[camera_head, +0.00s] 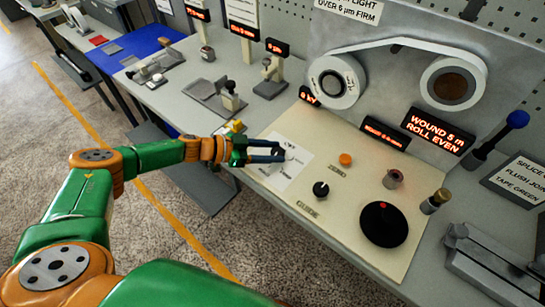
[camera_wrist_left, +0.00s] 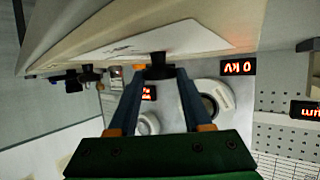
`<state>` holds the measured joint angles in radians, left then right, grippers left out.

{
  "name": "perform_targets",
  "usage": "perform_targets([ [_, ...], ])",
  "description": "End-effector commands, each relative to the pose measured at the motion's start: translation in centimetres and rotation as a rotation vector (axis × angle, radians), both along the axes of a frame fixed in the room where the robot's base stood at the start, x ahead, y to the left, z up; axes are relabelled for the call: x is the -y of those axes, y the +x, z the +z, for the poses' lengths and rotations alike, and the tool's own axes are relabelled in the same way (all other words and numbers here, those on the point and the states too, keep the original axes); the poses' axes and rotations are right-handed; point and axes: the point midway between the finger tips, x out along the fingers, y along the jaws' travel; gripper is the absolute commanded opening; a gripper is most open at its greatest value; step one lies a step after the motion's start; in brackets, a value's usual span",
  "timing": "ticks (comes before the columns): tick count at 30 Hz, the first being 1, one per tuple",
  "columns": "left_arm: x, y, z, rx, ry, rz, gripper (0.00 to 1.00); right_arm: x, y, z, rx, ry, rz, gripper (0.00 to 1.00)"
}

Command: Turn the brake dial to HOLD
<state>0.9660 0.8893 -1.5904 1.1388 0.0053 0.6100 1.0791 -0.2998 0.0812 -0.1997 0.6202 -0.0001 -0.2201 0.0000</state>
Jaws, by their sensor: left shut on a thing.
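The brake dial is a small dark knob (camera_wrist_left: 158,62) in front of a white card in the left wrist view. The card (camera_head: 285,178) lies on the cream panel (camera_head: 330,225) in the head view, its print too small to read. My left gripper (camera_head: 279,153) reaches over the card from the left. In the left wrist view my left gripper (camera_wrist_left: 158,74) is shut on the knob, a fingertip on each side. The fingers hide most of the knob in the head view, and its pointer and setting cannot be read. My right gripper is not in view.
Right of the card are an orange button (camera_head: 345,159), a black guide knob (camera_head: 320,189) and a large black dome (camera_head: 384,223) with a red mark. Two rollers (camera_head: 336,82) stand behind. A sign (camera_head: 436,131) reads "WOUND 5 m ROLL EVEN". Small fixtures (camera_head: 219,96) stand left on the bench.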

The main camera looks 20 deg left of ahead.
Motion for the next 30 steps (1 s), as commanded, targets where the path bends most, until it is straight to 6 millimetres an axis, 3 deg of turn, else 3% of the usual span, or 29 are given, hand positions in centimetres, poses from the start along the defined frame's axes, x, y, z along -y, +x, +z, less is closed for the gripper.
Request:
perform_targets([
  [1, -0.1, 0.2, -0.4, 0.006, 0.002, -0.024, 0.00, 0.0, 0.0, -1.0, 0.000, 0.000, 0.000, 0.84],
  [9, -0.1, 0.3, -0.2, 0.004, 0.001, -0.141, 0.00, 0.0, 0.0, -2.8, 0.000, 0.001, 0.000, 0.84],
  [28, 0.0, 0.3, 0.1, 0.003, -0.002, -0.188, 0.00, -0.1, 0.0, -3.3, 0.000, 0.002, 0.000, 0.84],
  [29, 0.0, 0.3, 0.1, 0.003, -0.002, -0.188, 0.52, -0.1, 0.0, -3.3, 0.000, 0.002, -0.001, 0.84],
  [30, 0.0, 0.3, 0.1, 0.003, -0.002, -0.188, 0.63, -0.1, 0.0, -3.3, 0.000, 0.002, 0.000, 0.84],
])
